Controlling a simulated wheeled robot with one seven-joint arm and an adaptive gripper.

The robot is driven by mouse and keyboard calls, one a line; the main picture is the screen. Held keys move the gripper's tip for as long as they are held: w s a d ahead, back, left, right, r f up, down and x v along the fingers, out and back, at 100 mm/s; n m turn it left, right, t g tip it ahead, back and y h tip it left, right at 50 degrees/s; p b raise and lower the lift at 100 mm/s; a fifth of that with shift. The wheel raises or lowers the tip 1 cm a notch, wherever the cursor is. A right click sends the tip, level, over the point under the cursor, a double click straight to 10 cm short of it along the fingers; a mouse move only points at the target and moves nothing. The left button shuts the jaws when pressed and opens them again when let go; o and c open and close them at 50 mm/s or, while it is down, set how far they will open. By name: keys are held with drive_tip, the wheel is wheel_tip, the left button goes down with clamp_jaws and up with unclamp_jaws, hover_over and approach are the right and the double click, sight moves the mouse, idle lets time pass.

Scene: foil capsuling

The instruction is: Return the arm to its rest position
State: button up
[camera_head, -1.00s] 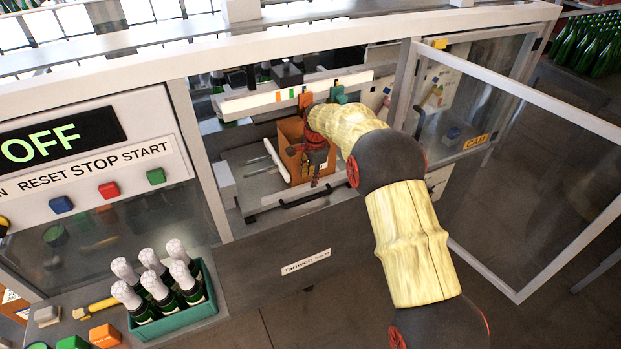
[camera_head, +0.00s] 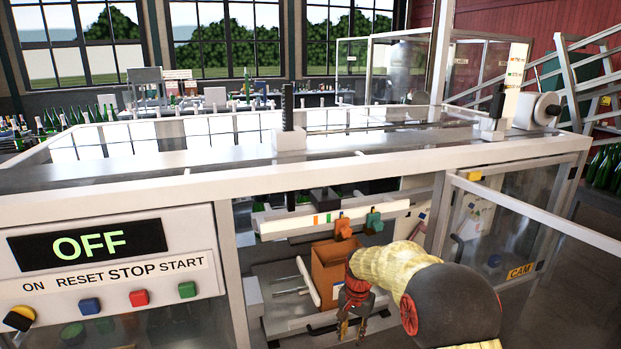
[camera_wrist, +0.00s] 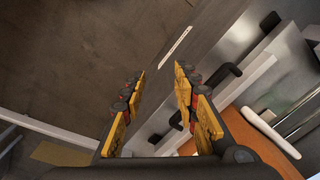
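My gripper (camera_head: 353,328) hangs pointing down in front of the open machine bay, by the front right of an orange-brown box (camera_head: 327,268). In the wrist view its two yellow-padded fingers (camera_wrist: 160,72) stand apart with nothing between them, so it is open and empty. Bare floor shows beyond the fingertips. My arm reaches in from the lower right of the head view. The box also shows at the lower right of the wrist view (camera_wrist: 250,143). Whether the gripper touches the box cannot be told.
The machine's clear door (camera_head: 535,215) stands open to the right of my arm. A bar with an orange clip (camera_head: 343,228) and a teal clip (camera_head: 374,221) crosses above the box. A dark handle (camera_wrist: 222,74) is near the fingers. The panel display (camera_head: 88,243) reads OFF.

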drive_tip(key=s+d+r+n+t, duration=0.1)
drive_tip(key=s+d+r+n, duration=0.1)
drive_tip(key=s+r, duration=0.6)
drive_tip(key=s+d+r+n+t, duration=0.2)
drive_tip(key=s+r, duration=0.5)
drive_tip(key=s, duration=1)
drive_tip(key=s+d+r+n+t, duration=0.2)
drive_tip(key=s+r, duration=0.6)
drive_tip(key=s, duration=0.4)
drive_tip(key=shift+s+d+r, duration=0.3)
drive_tip(key=shift+s+d, duration=0.1)
drive_tip(key=shift+d, duration=0.05)
drive_tip(key=shift+r, duration=0.1)
